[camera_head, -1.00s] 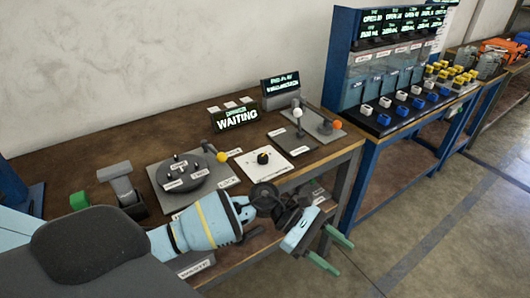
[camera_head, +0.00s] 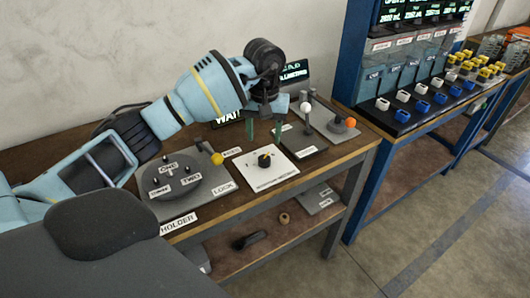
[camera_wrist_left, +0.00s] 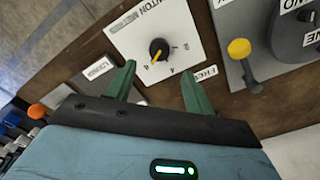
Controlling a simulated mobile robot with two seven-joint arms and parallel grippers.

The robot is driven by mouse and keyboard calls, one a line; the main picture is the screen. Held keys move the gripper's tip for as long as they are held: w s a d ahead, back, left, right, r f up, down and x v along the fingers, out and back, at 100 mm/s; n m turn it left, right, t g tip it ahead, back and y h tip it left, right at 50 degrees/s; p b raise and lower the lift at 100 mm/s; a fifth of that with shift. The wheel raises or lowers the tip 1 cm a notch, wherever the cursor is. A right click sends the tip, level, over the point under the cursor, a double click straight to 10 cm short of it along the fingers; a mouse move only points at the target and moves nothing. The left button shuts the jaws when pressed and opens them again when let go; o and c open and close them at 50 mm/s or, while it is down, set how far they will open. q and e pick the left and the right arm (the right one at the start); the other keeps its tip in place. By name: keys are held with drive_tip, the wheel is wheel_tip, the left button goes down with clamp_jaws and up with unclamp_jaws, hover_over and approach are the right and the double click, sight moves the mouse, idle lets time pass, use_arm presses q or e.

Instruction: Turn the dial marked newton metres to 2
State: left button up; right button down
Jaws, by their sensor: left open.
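The dial (camera_head: 264,160) is a black knob on a white square plate (camera_head: 284,175) on the workbench. In the left wrist view the dial (camera_wrist_left: 158,49) has a yellow pointer aimed down and left, with numbers around it and partly readable "NEWTON METRES" lettering. A 2 shows to its right and a 4 below right. My left gripper (camera_head: 264,136) is open and empty, its green fingers pointing down above and behind the dial, apart from it. In the left wrist view the gripper (camera_wrist_left: 160,82) has its fingers spread below the dial. My right gripper is not in view.
A round grey fixture (camera_head: 171,185) with labelled posts and a yellow-knobbed lever (camera_head: 217,158) stand left of the dial plate. White-knobbed and orange-knobbed (camera_head: 350,122) controls stand to its right. My left arm partly hides the "WAITING" display (camera_head: 226,116). A lower shelf (camera_head: 262,232) holds small parts.

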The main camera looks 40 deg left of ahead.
sight(264, 158)
use_arm(q)
drive_tip(key=shift+s+f, duration=0.1)
drive_tip(key=shift+f, duration=3.75)
drive_tip(key=shift+d, duration=0.1)
drive_tip(key=shift+c, duration=0.4)
drive_tip(key=c, duration=0.9)
